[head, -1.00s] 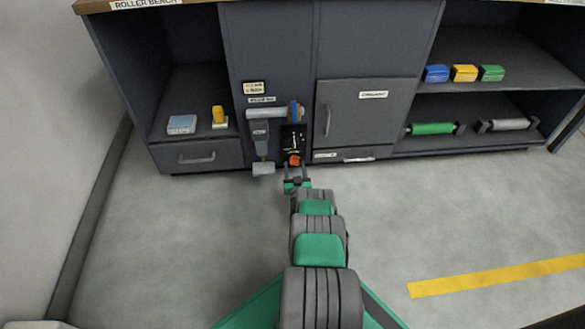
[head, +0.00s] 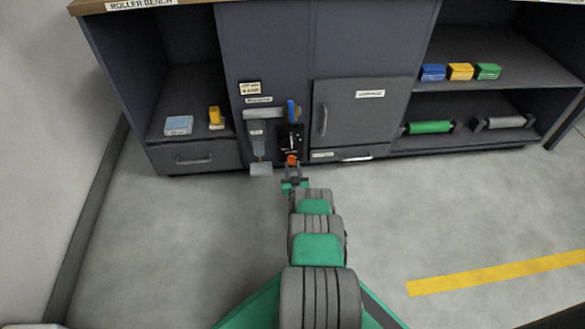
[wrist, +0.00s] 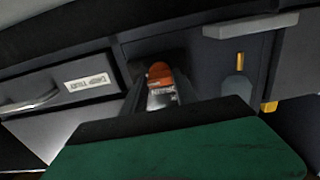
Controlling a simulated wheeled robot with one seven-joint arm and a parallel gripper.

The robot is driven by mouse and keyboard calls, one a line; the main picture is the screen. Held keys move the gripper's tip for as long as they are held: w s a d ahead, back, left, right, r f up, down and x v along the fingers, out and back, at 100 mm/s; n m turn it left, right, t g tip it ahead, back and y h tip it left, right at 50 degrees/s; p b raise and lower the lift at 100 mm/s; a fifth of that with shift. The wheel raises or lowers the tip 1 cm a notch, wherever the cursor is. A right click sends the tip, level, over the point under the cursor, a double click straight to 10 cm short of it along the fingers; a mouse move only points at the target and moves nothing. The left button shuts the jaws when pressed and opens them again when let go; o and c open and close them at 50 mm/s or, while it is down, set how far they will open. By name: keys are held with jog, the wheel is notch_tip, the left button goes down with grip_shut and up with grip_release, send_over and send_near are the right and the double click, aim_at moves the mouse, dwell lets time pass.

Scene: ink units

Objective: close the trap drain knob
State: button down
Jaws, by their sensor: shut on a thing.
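The trap drain knob (head: 292,159) is a small orange-red piece at the bottom of a black panel (head: 289,140) low on the cabinet front. It also shows in the wrist view as an orange-brown knob (wrist: 160,73) with a grey lettered part below it. My gripper (head: 293,166) is at the knob, and its two dark fingers stand on either side of it. In the wrist view my gripper (wrist: 160,88) is shut on the knob. The fingers and the palm hide the knob's sides and lower part. I cannot read its turn position.
A grey trap body (head: 257,136) with a pale plate (head: 261,169) under it is just left of the panel. A blue lever (head: 292,110) is above the knob. A drawer with a handle (head: 357,158) is to the right. The floor in front is clear.

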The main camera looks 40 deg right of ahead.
jog(key=n, duration=0.4)
jog(key=shift+n+b, duration=0.3)
jog(key=n, duration=0.4)
jog(key=shift+f+n+b, duration=0.1)
jog(key=shift+n+b, duration=0.2)
jog(key=shift+b, duration=0.1)
jog(key=shift+a+n+b, duration=0.1)
jog(key=shift+n+b, duration=0.8)
jog(key=shift+n, duration=3.5)
jog(key=c, duration=1)
grip_release()
jog(key=shift+o, duration=0.2)
